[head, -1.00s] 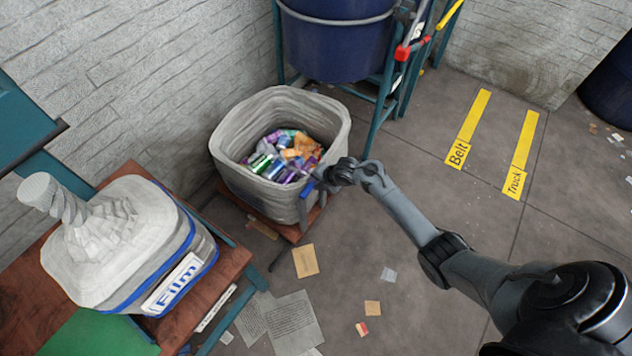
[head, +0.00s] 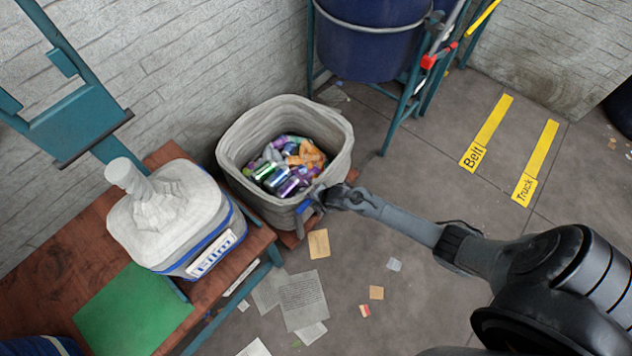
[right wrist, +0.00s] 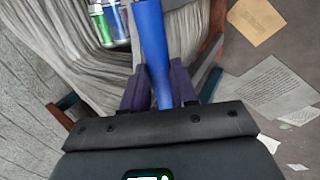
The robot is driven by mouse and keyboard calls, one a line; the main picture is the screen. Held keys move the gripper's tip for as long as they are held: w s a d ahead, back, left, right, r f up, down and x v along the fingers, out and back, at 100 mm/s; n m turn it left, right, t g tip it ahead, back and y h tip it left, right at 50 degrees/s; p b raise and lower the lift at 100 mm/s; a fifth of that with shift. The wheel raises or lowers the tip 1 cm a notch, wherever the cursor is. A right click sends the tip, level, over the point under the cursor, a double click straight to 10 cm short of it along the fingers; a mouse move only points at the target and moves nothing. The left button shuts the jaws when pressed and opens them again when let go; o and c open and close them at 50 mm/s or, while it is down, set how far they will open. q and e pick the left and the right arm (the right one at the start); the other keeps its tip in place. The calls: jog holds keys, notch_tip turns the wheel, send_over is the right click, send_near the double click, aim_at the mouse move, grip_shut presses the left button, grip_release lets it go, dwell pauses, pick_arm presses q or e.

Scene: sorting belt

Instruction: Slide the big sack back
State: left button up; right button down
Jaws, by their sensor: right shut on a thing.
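The big sack (head: 231,165) is grey-white and open at the top, with several coloured cans and wrappers inside. It stands upright on a low reddish-brown base (head: 291,241) near the wall. A blue strap (right wrist: 152,45) runs down its near side. My right gripper (head: 314,200) is at the sack's near right corner. In the right wrist view its fingers (right wrist: 158,88) are closed around the strap, close to the sack's fabric. My left gripper is out of view.
A closed sack labelled Film (head: 165,215) stands on a brown table (head: 52,262) at the left, beside a green sheet (head: 135,312). A dark blue drum (head: 365,45) on a teal frame is behind. Papers (head: 303,298) litter the floor. Open floor lies right, with yellow Belt and Truck markings (head: 493,120).

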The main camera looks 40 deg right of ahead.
jog(key=shift+a, duration=0.55)
jog(key=shift+d, duration=0.2)
jog(key=c, duration=0.9)
grip_release()
jog(key=shift+d, duration=0.1)
jog(key=p+v, duration=0.6)
jog(key=v, duration=0.5)
jog(key=shift+p, duration=0.3)
